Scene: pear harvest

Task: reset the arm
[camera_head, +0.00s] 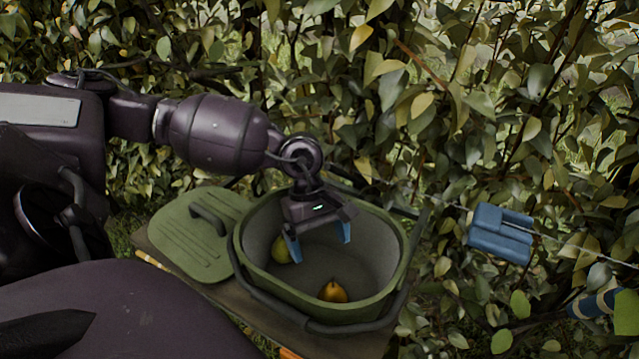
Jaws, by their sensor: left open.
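My left arm comes in from the left, and my left gripper (320,243) is over the green bucket (385,300). Its blue-tipped fingers are apart and point down into the bucket, with nothing between them. A yellow-orange pear (333,292) lies on the bucket floor near the front. A greenish-yellow pear (280,250) lies against the left inner wall, partly hidden by the left finger. My right gripper does not show.
The bucket's green lid (190,240) lies to its left on a wooden board (262,312). A dense leafy hedge (440,110) fills the background. A blue clip-like object (500,234) hangs by a wire at the right, and a blue striped object (595,304) is lower right.

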